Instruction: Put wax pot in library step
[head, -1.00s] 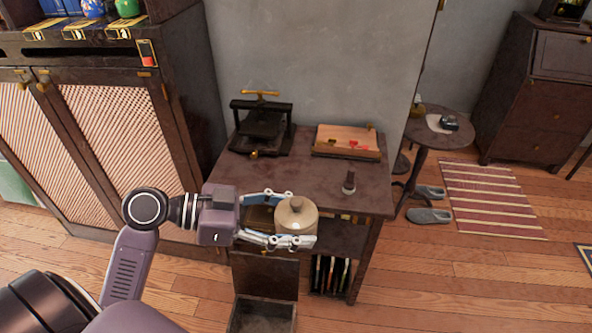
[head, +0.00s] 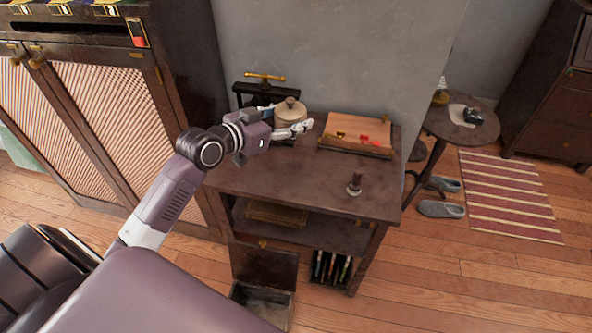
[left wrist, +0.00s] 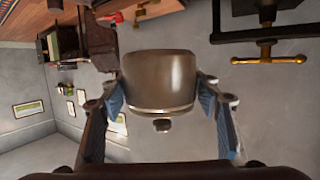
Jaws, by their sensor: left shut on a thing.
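The left wrist view shows the pot (left wrist: 158,80) between both fingers (left wrist: 170,112), knob downward in that picture. A dark open box (head: 263,299) with a raised lid stands on the floor by the table's front left; it may be the library step. Its inside looks empty where visible. My right gripper is out of view.
The side table (head: 260,180) bears a press (head: 265,90) with a brass handle, partly hidden behind the pot, a wooden slope board (head: 356,135) and a small stamp (head: 354,184). A slatted cabinet (head: 90,120) stands left. A round table (head: 460,130) stands right.

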